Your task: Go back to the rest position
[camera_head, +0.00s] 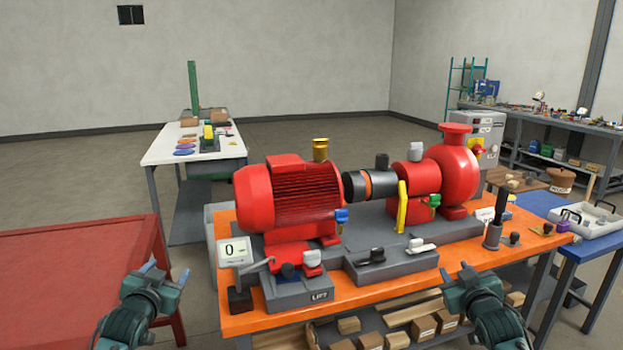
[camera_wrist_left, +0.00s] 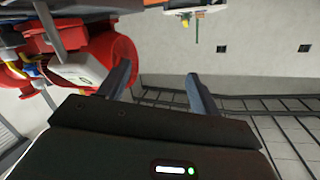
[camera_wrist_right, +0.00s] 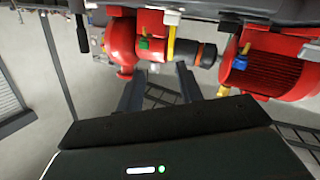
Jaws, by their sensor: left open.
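My left gripper (camera_head: 166,272) is at the lower left of the head view, in front of the red table's right edge. Its two fingers stand apart with nothing between them; they also show apart in the left wrist view (camera_wrist_left: 158,88). My right gripper (camera_head: 465,276) is at the lower right of the head view, in front of the orange bench's front edge. In the right wrist view its two fingers (camera_wrist_right: 160,88) stand apart and hold nothing. Neither gripper touches a thing that I can see.
The orange bench (camera_head: 262,322) carries a red motor (camera_head: 290,195) and red pump (camera_head: 455,172). A red table (camera_head: 80,255) stands left, a blue table (camera_head: 590,247) right. A white table (camera_head: 165,150) stands behind. Cardboard boxes lie under the bench.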

